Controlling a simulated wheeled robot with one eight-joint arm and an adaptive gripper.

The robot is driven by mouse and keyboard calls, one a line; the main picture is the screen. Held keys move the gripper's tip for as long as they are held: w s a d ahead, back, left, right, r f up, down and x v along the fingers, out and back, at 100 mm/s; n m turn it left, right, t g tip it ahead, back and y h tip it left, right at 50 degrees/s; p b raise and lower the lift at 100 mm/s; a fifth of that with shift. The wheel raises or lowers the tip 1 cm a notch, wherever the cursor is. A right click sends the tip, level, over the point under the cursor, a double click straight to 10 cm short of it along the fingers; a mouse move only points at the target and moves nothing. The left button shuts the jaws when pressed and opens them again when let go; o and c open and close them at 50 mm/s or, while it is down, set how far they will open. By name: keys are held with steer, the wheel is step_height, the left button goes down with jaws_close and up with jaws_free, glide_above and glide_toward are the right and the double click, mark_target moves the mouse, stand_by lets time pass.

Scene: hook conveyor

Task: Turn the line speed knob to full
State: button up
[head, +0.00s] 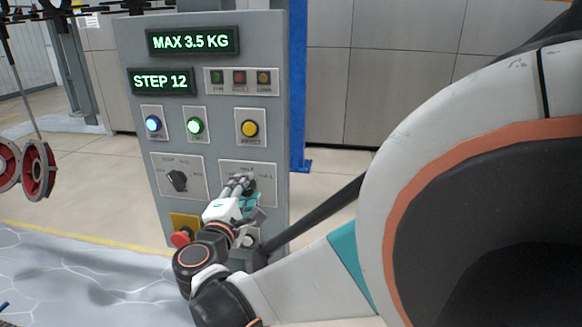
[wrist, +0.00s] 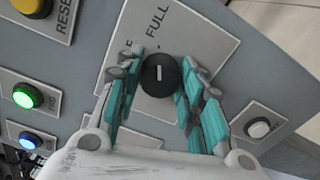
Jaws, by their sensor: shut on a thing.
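The line speed knob (wrist: 159,84) is a round black knob on a light plate (wrist: 205,35) in the wrist view. Its white line stands upright in that picture, roughly toward the printed word FULL. Another label to its left is partly hidden by a finger. My gripper (wrist: 162,64) has its teal-padded fingers on both sides of the knob and is shut on it. In the head view my gripper (head: 246,188) reaches the lower right plate of the grey control panel (head: 218,120) and hides most of the knob.
A second dark knob (head: 177,180) sits left of my gripper. A red mushroom button (head: 181,238) on a yellow plate is below it. A white button (wrist: 258,129) is close to my right fingers. Red wheels (head: 38,170) hang at far left.

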steer(key=o, duration=1.1)
steer(key=shift+c, duration=0.2)
